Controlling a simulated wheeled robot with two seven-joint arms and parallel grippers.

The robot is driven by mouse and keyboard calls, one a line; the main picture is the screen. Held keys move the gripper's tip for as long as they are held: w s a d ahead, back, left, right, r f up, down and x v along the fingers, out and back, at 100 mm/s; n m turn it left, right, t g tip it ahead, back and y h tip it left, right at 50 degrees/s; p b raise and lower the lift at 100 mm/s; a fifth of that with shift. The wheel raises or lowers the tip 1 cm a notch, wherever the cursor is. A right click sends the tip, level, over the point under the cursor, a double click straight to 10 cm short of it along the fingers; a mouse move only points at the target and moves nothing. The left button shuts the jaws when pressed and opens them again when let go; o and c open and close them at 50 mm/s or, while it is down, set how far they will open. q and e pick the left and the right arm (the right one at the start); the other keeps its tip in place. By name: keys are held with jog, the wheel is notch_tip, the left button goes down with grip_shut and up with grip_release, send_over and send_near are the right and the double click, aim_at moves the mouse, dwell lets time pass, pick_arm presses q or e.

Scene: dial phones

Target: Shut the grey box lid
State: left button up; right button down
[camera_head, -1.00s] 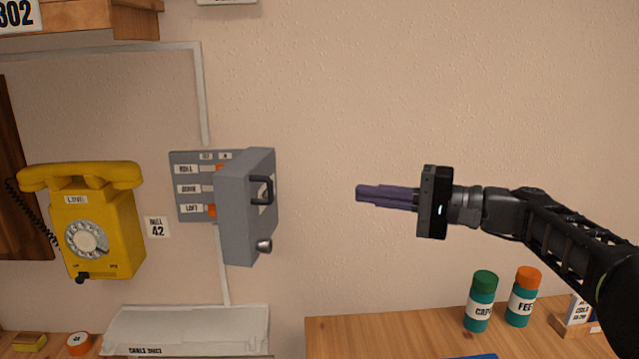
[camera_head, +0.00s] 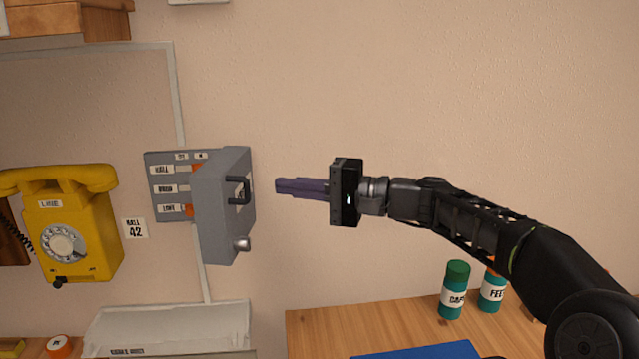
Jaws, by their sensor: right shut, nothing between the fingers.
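The grey box (camera_head: 169,185) is mounted on the wall, with labelled rows and orange parts on its panel. Its grey lid (camera_head: 214,222) stands swung open toward me, hiding the right part of the panel. The lid carries a dark handle (camera_head: 236,191) and a round metal knob (camera_head: 241,244). My right gripper (camera_head: 278,186) is shut and empty. Its purple fingers point left at about handle height, a short gap to the right of the lid in the picture. My left gripper is not in view.
Below are a white cable cover (camera_head: 165,325) and a wooden desk (camera_head: 320,330) with green-capped (camera_head: 455,290) and orange-capped bottles. The wall right of the lid is bare.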

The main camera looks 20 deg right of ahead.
aim_at(238, 203)
jog(key=a, duration=0.4)
jog(key=shift+s, duration=0.25)
jog(key=shift+f, duration=0.1)
